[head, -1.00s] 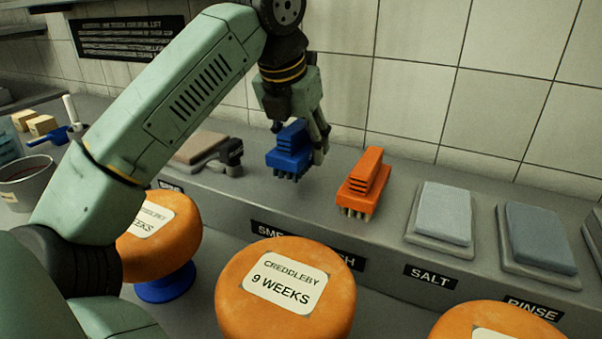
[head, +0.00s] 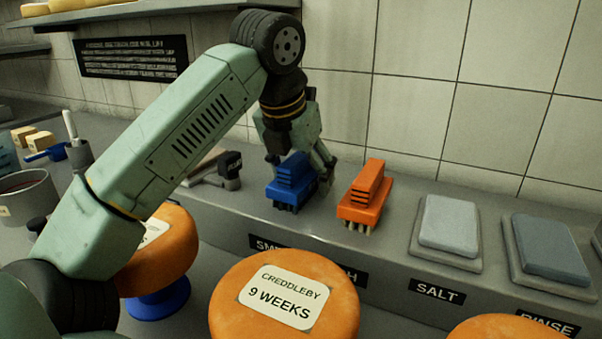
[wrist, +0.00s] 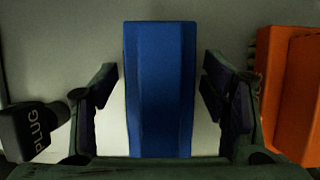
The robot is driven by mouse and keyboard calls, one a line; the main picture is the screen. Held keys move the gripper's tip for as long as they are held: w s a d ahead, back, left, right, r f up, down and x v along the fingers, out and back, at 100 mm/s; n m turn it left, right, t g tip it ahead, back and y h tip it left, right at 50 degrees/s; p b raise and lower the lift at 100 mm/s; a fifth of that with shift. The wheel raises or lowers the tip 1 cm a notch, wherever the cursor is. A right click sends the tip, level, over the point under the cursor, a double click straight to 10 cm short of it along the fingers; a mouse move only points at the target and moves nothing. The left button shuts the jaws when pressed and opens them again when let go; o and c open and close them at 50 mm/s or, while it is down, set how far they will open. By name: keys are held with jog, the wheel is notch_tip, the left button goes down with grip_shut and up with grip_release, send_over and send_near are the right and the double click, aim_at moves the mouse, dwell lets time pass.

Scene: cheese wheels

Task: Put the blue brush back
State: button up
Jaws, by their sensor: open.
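The blue brush (head: 291,183) rests bristles down on the grey ledge, left of the orange brush (head: 364,196). My gripper (head: 300,170) is low at the blue brush, its fingers on either side of the handle. In the wrist view, the blue brush (wrist: 160,90) stands between the two open fingers of my gripper (wrist: 160,105), with a gap on each side. The orange brush (wrist: 297,95) is at the right edge there. The ledge label (head: 308,262) below the brushes is partly hidden by a cheese wheel.
A tool marked PLUG (head: 222,170) lies left of the blue brush and also shows in the wrist view (wrist: 35,128). Pads stand at the SALT (head: 447,224) and RINSE (head: 545,250) labels. Orange cheese wheels (head: 285,297) stand in front of the ledge. A tiled wall rises behind.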

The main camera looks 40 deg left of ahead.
jog(key=shift+s+r+p, duration=0.1)
jog(key=shift+r+p, duration=0.3)
jog(key=shift+r, duration=0.15)
jog(key=p+v, duration=0.6)
jog(key=v, duration=0.5)
jog(key=shift+s+r, duration=0.15)
jog(key=shift+s, duration=0.05)
